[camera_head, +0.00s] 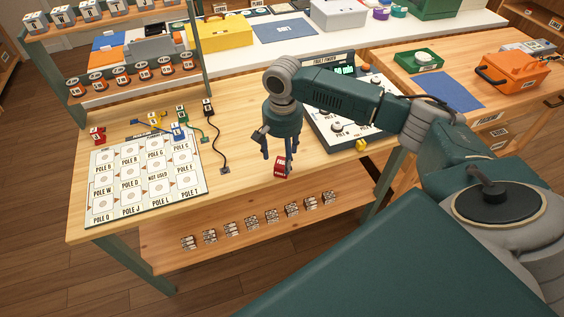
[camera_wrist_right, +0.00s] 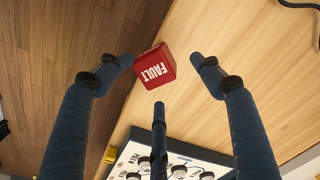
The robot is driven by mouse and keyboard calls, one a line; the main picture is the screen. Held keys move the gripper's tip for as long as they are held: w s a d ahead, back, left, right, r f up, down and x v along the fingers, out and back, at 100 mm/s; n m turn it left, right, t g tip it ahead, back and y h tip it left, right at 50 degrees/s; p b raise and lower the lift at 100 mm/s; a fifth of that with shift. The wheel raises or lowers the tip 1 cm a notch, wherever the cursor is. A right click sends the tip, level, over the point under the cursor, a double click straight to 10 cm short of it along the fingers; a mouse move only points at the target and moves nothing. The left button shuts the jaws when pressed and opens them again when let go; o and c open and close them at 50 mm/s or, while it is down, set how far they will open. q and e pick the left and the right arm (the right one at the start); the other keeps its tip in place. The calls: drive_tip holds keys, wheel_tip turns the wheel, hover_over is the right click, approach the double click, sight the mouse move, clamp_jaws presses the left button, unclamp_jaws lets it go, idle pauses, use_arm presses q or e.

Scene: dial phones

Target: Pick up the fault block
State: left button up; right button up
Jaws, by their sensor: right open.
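The fault block (camera_head: 281,167) is a small red block with white lettering near the front edge of the wooden table. In the right wrist view the fault block (camera_wrist_right: 154,67) shows the word FAULT and lies among the fingertips, near the table's edge. My right gripper (camera_head: 275,150) hangs pointing down just above and beside the block. Its fingers are spread in the right wrist view (camera_wrist_right: 160,75), and a gap shows between them and the block. It holds nothing. My left gripper is not in view.
A board of labelled poles (camera_head: 148,215) lies on the left of the table. Small plugs with cords (camera_head: 208,120) lie behind it. The fault finder panel (camera_head: 338,128) stands right of the gripper. Several small blocks (camera_head: 250,223) sit on the lower shelf.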

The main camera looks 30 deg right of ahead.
sight(282, 159)
drive_tip(key=shift+s+a+f, duration=0.1)
drive_tip(key=shift+s+f, duration=0.15)
drive_tip(key=shift+f, duration=0.35)
drive_tip(key=shift+s+f, duration=0.2)
drive_tip(key=shift+f, duration=0.35)
drive_tip(key=shift+w+f, duration=0.45)
drive_tip(key=shift+w, duration=0.05)
drive_tip(key=shift+s+r, duration=0.2)
drive_tip(key=c, duration=1.1)
drive_tip(key=shift+r, duration=0.1)
